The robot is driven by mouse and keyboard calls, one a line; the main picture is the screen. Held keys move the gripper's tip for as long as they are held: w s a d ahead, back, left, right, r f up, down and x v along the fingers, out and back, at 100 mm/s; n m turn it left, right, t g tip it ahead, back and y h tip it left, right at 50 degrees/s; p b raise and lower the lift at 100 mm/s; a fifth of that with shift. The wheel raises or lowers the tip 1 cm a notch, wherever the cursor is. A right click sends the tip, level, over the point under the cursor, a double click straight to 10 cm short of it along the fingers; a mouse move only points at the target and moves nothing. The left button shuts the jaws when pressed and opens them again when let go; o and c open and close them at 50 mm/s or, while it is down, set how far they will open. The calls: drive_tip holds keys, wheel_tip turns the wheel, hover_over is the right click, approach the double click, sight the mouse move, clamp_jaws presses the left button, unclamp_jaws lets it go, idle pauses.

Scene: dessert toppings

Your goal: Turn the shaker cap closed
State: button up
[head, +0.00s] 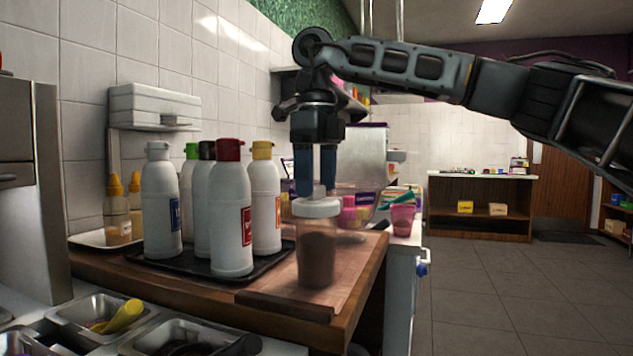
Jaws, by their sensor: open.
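The shaker (318,258) stands upright on a wooden board. It is a clear container with brown contents. Its white cap (317,207) sits on top and has a small raised part in the middle. My gripper (316,188) points straight down above the cap, with its two blue fingers apart. The fingertips are close to the raised part of the cap; I cannot tell whether they touch it. Whether the cap is turned open or closed cannot be told from this view.
Several white bottles with coloured caps (231,215) stand on a black tray (200,268) left of the shaker. Metal topping bins (92,313) are at the front left. A pink cup (402,219) stands behind to the right. The board (290,301) is bare in front.

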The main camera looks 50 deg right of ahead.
drive_tip(key=shift+f, duration=0.1)
drive_tip(key=c, duration=1)
drive_tip(key=shift+p, duration=0.35)
drive_tip(key=shift+c, duration=0.3)
drive_tip(key=shift+m, duration=0.4)
drive_tip(key=o, duration=1.1)
drive_tip(key=shift+c, duration=0.2)
